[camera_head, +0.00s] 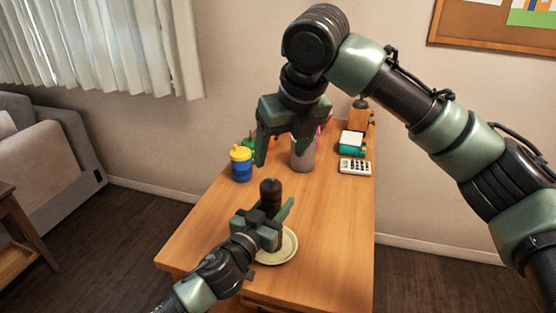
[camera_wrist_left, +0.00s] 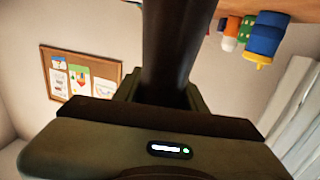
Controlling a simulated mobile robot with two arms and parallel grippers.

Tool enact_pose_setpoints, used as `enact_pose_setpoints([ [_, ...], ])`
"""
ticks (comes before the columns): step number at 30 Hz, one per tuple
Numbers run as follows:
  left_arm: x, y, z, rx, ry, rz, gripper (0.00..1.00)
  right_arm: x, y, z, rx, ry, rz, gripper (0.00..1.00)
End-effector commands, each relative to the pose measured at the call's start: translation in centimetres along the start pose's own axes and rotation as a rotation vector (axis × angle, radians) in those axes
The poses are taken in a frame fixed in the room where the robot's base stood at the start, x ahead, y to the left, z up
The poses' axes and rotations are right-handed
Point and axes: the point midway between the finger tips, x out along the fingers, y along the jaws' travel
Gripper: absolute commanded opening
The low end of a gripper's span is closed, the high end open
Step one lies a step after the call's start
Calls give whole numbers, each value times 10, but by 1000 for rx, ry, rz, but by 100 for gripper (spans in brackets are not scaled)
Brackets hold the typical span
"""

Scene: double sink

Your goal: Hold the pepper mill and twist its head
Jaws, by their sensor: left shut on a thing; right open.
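The dark brown pepper mill (camera_head: 270,194) stands upright over the near middle of the wooden table. My left gripper (camera_head: 272,215) is shut on its body, low down. In the left wrist view the mill's dark shaft (camera_wrist_left: 178,50) rises between the fingers, and its head is out of frame. My right gripper (camera_head: 281,150) is open and empty, above and beyond the mill, with its fingers pointing down. It does not touch the mill. Whether the mill's base touches anything is hidden behind my left gripper.
A pale plate (camera_head: 282,248) lies beside my left gripper. Behind stand a blue and yellow cup (camera_head: 241,165), a grey container (camera_head: 303,154), a calculator (camera_head: 354,166), a green and white box (camera_head: 352,143) and a wooden holder (camera_head: 360,115). The table's (camera_head: 335,220) right side is clear.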

Motion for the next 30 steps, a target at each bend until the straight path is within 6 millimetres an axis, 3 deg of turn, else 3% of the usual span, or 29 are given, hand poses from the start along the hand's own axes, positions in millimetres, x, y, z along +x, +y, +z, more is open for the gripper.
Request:
enact_pose_setpoints([
  [5,0,0,0,0,0,0,0,0,0,0,246,2,6,69],
  [30,0,0,0,0,1,0,0,1,-5,2,2250,59,20,69],
])
